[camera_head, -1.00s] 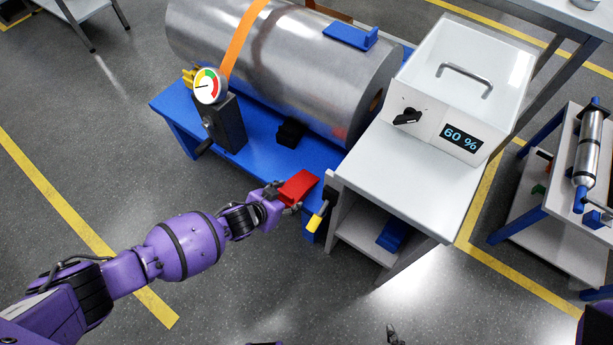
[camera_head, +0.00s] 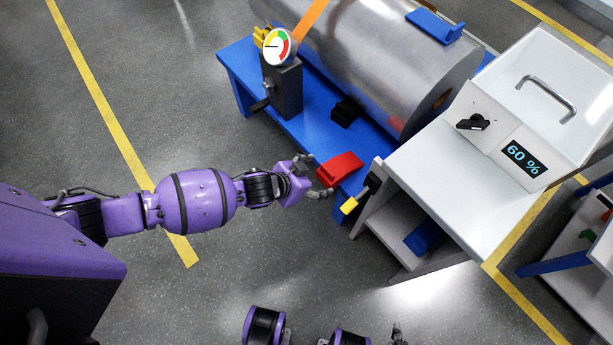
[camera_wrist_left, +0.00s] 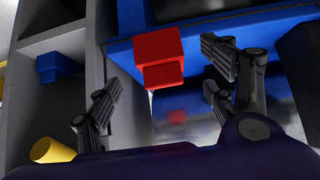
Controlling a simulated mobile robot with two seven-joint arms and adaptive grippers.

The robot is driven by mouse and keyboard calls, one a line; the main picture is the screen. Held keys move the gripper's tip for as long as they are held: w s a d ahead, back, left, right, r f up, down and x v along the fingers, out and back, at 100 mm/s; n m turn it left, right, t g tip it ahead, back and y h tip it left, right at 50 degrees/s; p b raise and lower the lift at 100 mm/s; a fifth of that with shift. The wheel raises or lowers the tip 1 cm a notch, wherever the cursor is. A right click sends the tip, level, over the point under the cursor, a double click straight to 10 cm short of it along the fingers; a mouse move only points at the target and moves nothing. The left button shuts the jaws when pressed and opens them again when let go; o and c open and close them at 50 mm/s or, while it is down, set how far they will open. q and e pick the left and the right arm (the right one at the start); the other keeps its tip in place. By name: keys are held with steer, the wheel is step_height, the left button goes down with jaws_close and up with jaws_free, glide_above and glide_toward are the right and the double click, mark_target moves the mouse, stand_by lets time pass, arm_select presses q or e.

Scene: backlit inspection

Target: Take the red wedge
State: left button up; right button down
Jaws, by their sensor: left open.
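The red wedge (camera_head: 339,169) lies at the front edge of the blue bench (camera_head: 318,132), close to the white cabinet. My left gripper (camera_head: 316,178) is open and reaches the wedge from the left in the head view. In the left wrist view the red wedge (camera_wrist_left: 160,58) shows ahead of the spread fingers of the left gripper (camera_wrist_left: 165,85), with clear space on both sides; I see no finger closed on it.
A white cabinet (camera_head: 425,170) with a 60 % display stands right of the wedge. A yellow-handled tool (camera_head: 350,205) hangs at its side. A metal cylinder (camera_head: 375,60), a gauge (camera_head: 277,46) and a black block (camera_head: 346,108) are on the bench.

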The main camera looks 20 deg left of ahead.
arm_select(q)
steer(key=v, duration=0.5)
steer(key=shift+s+a+r, duration=0.15)
steer(key=shift+o, duration=0.2)
